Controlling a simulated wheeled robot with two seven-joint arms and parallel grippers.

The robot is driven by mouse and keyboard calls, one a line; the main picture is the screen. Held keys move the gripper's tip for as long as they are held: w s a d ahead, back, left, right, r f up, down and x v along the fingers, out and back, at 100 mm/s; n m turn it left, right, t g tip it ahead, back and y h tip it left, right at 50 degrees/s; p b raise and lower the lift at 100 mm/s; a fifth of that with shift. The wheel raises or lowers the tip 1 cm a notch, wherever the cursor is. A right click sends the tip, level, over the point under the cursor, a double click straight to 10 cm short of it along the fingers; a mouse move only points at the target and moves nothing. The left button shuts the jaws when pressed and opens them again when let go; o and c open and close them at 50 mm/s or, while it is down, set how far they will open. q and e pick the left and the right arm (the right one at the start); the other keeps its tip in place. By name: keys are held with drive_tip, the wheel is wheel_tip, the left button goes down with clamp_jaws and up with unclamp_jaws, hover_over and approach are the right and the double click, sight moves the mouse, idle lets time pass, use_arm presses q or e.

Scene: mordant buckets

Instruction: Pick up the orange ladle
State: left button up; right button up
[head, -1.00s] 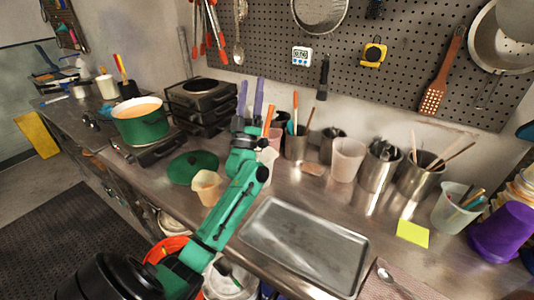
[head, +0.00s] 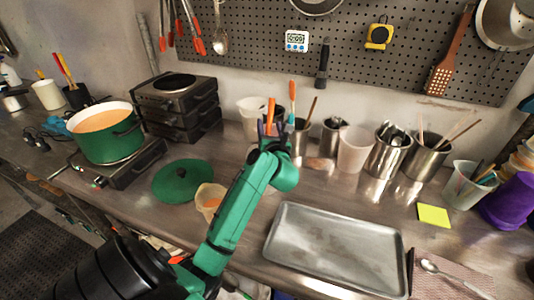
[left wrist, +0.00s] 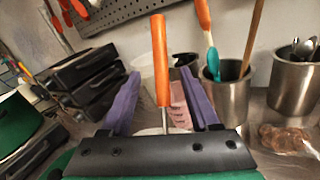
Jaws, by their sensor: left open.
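The orange ladle (head: 271,108) stands upright, its orange handle up, among the containers along the back wall. In the left wrist view its handle (left wrist: 160,60) and the top of a thin metal stem rise between the purple fingers; its lower end is hidden behind the gripper's black body. My left gripper (head: 272,127) is open, with one finger on each side of the ladle and visible gaps to the handle. It also shows in the left wrist view (left wrist: 160,105). My right gripper is not in view.
A metal cup (left wrist: 228,98) with an orange-and-teal utensil stands close on the right. Black stacked burners (head: 178,105) and a green pot (head: 105,145) are left, a green lid (head: 180,182) nearer. A metal tray (head: 335,248) lies in front.

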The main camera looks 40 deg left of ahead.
sight(270, 110)
use_arm(q)
drive_tip(key=p+x, duration=0.1)
drive_tip(key=x, duration=0.4)
drive_tip(key=shift+w+d+r+p, duration=0.1)
drive_tip(key=shift+w+p, duration=0.05)
drive_tip(key=shift+p, duration=0.2)
drive_tip(key=shift+w, duration=0.15)
clamp_jaws()
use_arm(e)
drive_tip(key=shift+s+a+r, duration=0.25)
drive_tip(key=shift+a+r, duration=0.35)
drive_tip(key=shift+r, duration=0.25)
